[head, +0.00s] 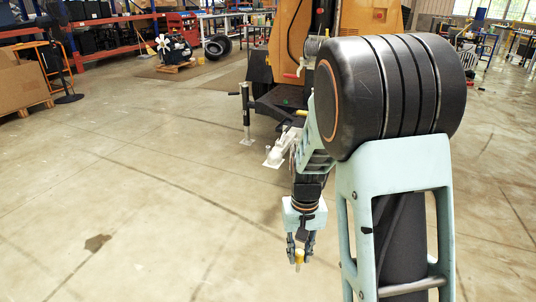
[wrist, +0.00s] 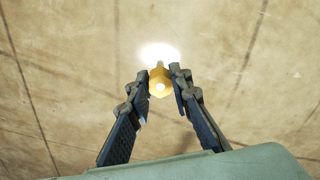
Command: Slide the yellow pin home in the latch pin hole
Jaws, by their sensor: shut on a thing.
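The yellow pin (head: 299,257) is held between the fingertips of my gripper (head: 300,252), low in front of my arm and over bare floor. The light tower (head: 340,50) stands farther back, orange with a dark base, partly hidden behind my arm. I cannot make out the latch pin hole in either view.
A black jack post (head: 246,112) stands at the tower's left, and a pale metal hitch part (head: 282,148) reaches toward me near the floor. Shelves and boxes (head: 25,85) line the far left. The concrete floor (head: 130,190) is open at the left and centre.

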